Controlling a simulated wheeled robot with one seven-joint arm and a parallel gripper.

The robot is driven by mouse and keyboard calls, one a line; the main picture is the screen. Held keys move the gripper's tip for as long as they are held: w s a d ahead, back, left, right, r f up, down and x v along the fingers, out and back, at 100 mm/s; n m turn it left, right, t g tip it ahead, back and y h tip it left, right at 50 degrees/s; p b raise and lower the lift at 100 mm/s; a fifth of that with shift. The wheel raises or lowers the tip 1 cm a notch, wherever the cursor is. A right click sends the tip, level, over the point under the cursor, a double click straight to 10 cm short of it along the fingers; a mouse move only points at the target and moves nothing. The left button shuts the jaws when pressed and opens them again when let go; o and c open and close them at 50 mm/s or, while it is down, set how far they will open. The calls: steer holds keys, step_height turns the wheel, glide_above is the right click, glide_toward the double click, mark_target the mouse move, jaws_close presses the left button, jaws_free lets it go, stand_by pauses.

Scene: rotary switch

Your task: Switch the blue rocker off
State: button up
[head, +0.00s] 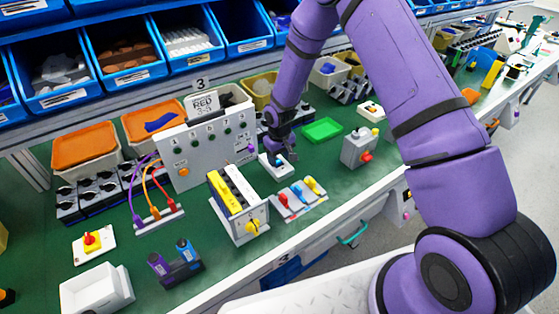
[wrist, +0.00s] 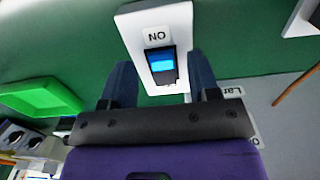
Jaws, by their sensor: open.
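The blue rocker (wrist: 161,65) sits in a dark frame on a white plate (wrist: 184,30), with an upside-down "ON" label (wrist: 157,36) at one end. In the head view the white plate (head: 266,162) lies on the green bench, partly covered by my gripper (head: 281,155). I cannot tell whether the fingers touch the plate.
A base with red, blue and yellow levers (head: 297,199) is close in front. A box with yellow and white blocks (head: 238,205) stands left. A grey panel (head: 205,150) is behind left. A green tray (head: 322,130) and grey box with red knob (head: 360,148) are right.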

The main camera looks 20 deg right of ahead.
steer(key=shift+f, duration=0.85)
